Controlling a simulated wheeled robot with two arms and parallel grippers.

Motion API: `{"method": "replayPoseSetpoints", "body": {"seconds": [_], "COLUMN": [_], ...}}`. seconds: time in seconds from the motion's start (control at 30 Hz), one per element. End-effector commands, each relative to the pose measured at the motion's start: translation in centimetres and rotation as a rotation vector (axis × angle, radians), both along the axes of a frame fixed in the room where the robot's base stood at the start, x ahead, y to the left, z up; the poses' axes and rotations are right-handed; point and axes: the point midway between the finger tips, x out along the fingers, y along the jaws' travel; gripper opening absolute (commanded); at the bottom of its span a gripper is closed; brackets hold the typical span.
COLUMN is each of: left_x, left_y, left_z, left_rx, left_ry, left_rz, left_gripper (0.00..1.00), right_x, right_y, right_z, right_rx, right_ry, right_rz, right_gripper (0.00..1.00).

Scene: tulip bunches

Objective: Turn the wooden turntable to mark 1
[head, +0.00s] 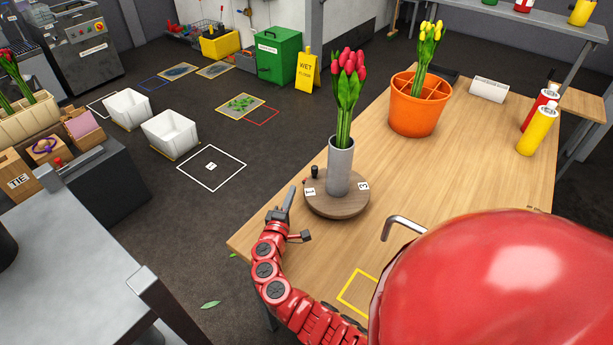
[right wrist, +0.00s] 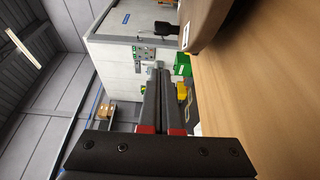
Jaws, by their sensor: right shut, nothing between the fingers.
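The wooden turntable (head: 350,208) sits on the wooden table near its left edge. A grey vase (head: 340,165) with red tulips (head: 347,78) stands upright on it. A short black peg (head: 315,172) rises from its far left rim. One white label on its left side seems to read 1 (head: 310,191); another on the right reads 3 (head: 363,186). My right gripper (head: 289,194) is shut and empty, just left of the turntable with a small gap. In the right wrist view the fingers (right wrist: 168,88) are together, with the turntable's side (right wrist: 208,18) and the peg (right wrist: 163,28) beyond. My left gripper is not in view.
An orange pot (head: 417,110) with yellow tulips stands behind right on the table. A bent metal handle (head: 403,224) and a yellow outline (head: 357,288) are nearer. Red and yellow bottles (head: 538,132) stand at the right. The tabletop (head: 460,170) between is clear.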

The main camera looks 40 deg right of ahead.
Motion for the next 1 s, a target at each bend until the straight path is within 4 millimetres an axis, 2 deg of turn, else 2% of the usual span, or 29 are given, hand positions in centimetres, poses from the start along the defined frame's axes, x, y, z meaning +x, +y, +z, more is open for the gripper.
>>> {"method": "replayPoseSetpoints", "body": {"seconds": [0.1,0.27,0.4,0.5,0.7,1.0], "left_x": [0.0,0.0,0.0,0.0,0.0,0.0], "left_y": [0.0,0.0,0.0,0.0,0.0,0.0], "left_z": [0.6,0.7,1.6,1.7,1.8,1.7], "left_rx": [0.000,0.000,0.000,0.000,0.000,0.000], "left_ry": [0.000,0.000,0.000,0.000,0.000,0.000], "left_rz": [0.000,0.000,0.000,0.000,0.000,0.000], "left_gripper": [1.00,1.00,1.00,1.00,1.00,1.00], "right_x": [1.3,3.0,2.7,2.6,2.6,2.6], "right_y": [-1.9,-3.7,-6.0,-6.9,-7.7,-7.7], "right_z": [0.2,0.2,0.2,0.2,0.0,0.0], "right_rx": [-0.002,-0.001,-0.003,-0.002,-0.001,-0.001], "right_ry": [0.002,0.001,0.004,0.001,0.001,-0.001], "right_rz": [-0.006,-0.004,-0.006,-0.003,0.000,-0.003], "right_gripper": [0.00,0.00,0.00,0.00,0.00,0.00]}}
